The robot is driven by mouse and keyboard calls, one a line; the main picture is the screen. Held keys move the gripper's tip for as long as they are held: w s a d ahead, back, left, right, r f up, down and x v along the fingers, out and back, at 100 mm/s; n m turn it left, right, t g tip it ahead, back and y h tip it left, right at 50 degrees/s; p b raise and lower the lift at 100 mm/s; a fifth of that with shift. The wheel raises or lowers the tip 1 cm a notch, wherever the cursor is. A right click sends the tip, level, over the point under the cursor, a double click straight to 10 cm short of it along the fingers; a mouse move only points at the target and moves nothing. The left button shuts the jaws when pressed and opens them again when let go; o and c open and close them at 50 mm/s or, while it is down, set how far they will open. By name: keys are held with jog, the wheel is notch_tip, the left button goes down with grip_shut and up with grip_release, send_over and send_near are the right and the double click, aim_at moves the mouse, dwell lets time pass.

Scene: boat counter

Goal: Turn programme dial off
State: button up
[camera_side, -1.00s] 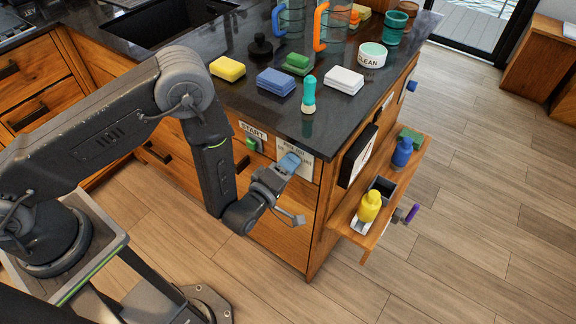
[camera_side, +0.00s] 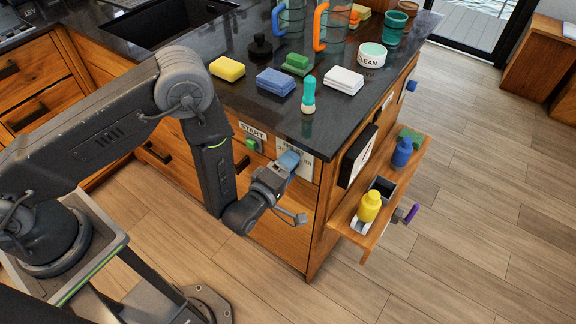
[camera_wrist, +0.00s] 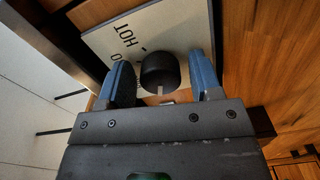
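The programme dial (camera_wrist: 160,72) is a round black knob with a pale pointer mark, on a white label plate (camera_wrist: 108,48) lettered "HOT" and partly hidden. In the wrist view my gripper (camera_wrist: 162,78) is open, with one blue finger on each side of the dial. A gap shows between the dial and each finger. In the side view my gripper (camera_side: 287,162) is at the cabinet front, in front of the white plate (camera_side: 302,163), and hides the dial.
The green START button (camera_side: 252,144) is left of the plate. An open shelf with a yellow bottle (camera_side: 369,206) and a blue bottle (camera_side: 402,152) juts out at right.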

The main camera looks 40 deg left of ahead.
jog(key=shift+o, duration=0.4)
jog(key=shift+s, duration=0.1)
jog(key=s, duration=1.3)
jog(key=shift+s, duration=0.35)
jog(key=shift+w, duration=0.1)
